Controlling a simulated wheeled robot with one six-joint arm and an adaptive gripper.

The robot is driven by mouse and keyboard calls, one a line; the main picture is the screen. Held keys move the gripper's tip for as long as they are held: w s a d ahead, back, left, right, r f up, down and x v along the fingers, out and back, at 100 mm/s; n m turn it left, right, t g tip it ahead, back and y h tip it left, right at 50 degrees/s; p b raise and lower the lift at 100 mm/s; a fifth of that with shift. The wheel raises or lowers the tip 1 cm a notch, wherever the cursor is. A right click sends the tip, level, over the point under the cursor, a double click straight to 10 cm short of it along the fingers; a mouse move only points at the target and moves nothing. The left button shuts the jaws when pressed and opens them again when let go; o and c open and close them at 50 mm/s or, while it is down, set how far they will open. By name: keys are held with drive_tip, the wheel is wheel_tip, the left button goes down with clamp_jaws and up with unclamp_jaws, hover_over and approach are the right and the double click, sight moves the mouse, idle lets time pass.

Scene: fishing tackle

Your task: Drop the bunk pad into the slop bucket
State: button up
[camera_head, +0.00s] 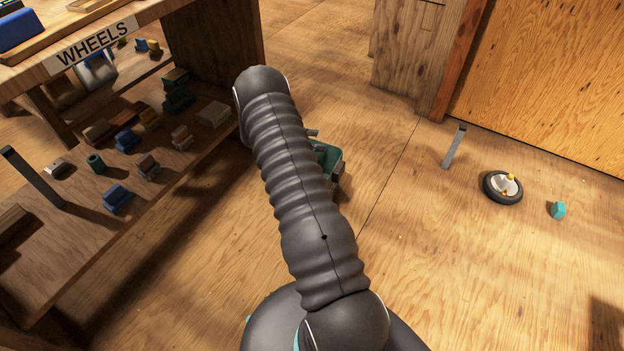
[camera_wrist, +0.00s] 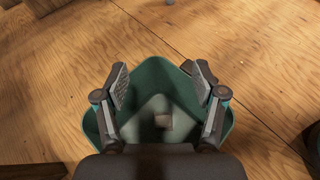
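The slop bucket appears to be the green container, seen from above in the wrist view (camera_wrist: 222,137). In the head view the green container (camera_head: 330,160) is on the floor, mostly hidden behind my arm. My gripper (camera_wrist: 160,82) is over the bucket with its two fingers wide apart and nothing between them. A small brownish block (camera_wrist: 163,120) lies on the bucket's pale floor, below the fingers. It may be the bunk pad, but it is too small to be sure.
A wooden shelf unit with a WHEELS sign (camera_head: 97,43) stands at left, several small blocks on its lower shelf. Floor between is clear.

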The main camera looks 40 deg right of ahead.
drive_tip(key=v, duration=1.2)
idle(0.5)
